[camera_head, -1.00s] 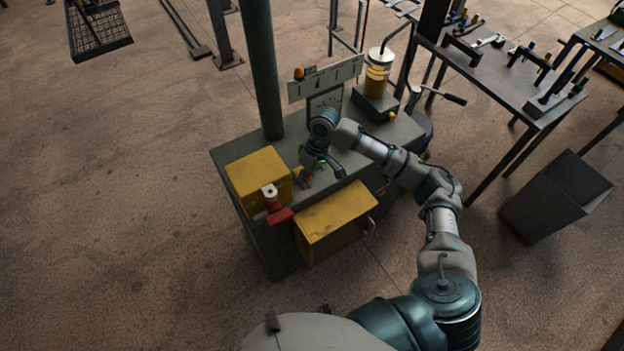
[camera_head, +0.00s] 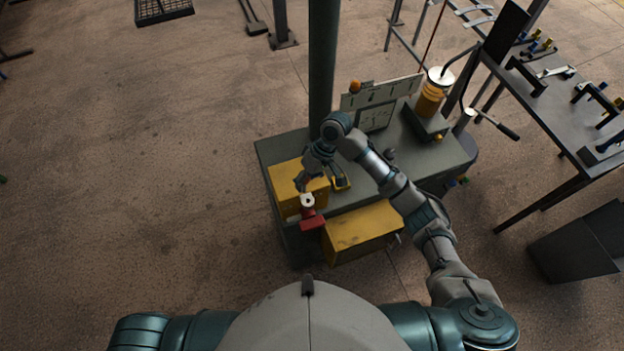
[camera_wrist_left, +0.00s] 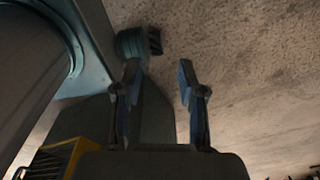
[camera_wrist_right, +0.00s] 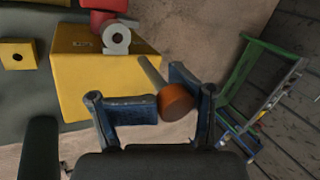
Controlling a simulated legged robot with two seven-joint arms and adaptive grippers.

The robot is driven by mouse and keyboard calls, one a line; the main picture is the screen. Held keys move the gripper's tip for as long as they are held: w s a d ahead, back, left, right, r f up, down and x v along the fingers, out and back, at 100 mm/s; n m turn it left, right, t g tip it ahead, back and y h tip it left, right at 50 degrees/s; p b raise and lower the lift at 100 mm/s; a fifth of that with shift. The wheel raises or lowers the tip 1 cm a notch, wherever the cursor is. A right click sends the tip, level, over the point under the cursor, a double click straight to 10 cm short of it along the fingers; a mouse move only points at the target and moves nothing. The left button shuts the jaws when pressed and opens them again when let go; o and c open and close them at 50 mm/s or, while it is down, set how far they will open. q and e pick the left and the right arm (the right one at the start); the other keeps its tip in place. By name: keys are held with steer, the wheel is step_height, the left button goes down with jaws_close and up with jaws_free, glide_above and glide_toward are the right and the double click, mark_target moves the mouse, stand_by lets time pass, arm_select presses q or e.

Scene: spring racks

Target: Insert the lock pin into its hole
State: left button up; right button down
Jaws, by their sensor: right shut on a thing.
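The lock pin, an orange-brown round head (camera_wrist_right: 175,102) with a grey shaft (camera_wrist_right: 152,72), is held between the blue fingers of my right gripper (camera_wrist_right: 160,105). Its shaft points up-left toward the yellow box (camera_wrist_right: 95,75). A red part (camera_wrist_right: 103,18) with a pale ring (camera_wrist_right: 117,39) around a dark hole stands at the box's edge; the shaft tip is apart from the ring in the picture. In the head view my right gripper (camera_head: 318,180) is over the yellow box (camera_head: 288,188), close to the ring (camera_head: 307,201). My left gripper (camera_wrist_left: 158,75) is open and empty.
A small yellow block with a hole (camera_wrist_right: 17,55) lies on the grey bench (camera_head: 270,152). A larger yellow cabinet (camera_head: 362,232) is at the bench front.

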steer(key=shift+w+d, duration=0.1)
steer(key=shift+d, duration=0.35)
steer(key=shift+d+r, duration=0.1)
steer(key=shift+r, duration=0.05)
steer(key=f, duration=0.4)
steer(key=shift+a+f, duration=0.15)
steer(key=shift+a, duration=0.2)
steer(key=shift+f+b, duration=0.3)
steer(key=shift+f, duration=0.05)
arm_select(q)
steer(key=shift+w+d+f, duration=0.15)
steer(key=shift+w, duration=0.35)
steer(key=shift+w+d+f, duration=0.15)
steer(key=shift+w, duration=0.3)
arm_select(e)
steer(key=shift+d+f, duration=0.3)
steer(key=shift+f, duration=0.15)
